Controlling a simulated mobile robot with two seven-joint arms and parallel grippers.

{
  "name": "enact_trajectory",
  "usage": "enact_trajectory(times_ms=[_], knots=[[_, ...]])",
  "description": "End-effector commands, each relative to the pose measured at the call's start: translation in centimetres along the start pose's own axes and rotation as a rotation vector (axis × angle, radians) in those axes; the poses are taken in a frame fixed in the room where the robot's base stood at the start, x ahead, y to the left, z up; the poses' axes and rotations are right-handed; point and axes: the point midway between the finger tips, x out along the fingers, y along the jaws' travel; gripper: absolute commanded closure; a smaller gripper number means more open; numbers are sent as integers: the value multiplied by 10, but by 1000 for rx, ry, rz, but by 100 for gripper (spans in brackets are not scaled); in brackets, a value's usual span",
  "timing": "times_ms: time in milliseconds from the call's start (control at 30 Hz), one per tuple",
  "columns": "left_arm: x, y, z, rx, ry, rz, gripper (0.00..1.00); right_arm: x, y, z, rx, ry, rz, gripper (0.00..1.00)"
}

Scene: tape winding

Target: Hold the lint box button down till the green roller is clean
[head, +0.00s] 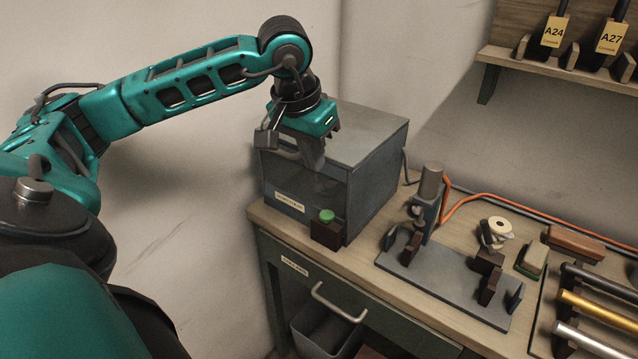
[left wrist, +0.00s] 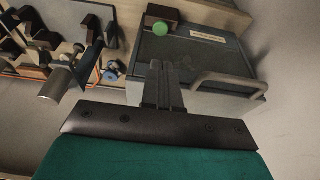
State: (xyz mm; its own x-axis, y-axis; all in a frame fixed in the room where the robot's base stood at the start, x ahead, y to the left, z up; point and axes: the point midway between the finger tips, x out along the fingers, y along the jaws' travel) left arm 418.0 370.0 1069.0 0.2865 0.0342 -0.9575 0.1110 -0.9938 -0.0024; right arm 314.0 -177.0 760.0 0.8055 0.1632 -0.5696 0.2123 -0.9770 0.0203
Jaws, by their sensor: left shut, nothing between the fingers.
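The lint box (head: 376,170) is a blue-grey box with a label at the left end of the bench. Its button (head: 327,215) is a green dome on a dark brown block at the box's front corner; the button also shows in the left wrist view (left wrist: 161,28). My left gripper (head: 318,168) is shut and empty, fingers pointing down. In the head view it is in front of the box and above the button, apart from it; its fingers also show in the left wrist view (left wrist: 158,68). I cannot make out the green roller. My right gripper is not in view.
A metal clamp stand (head: 430,200) on a grey plate stands right of the box. A tape roll (head: 497,228), a brush-like block (head: 533,260) and several rods lie farther right. An open grey bin (head: 325,328) is below the bench drawer handle (head: 338,303). An orange cable runs behind.

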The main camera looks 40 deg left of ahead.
Motion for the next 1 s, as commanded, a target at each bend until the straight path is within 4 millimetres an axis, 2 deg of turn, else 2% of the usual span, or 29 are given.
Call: enact_trajectory(times_ms=[400,600,800,1000], knots=[[82,1,1,-1,-5,2,100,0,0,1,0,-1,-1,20],[115,1,7,1,-3,1,100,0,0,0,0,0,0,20],[130,0,11,0,-2,1,100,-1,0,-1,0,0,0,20],[132,0,12,0,-1,1,100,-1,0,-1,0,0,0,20]])
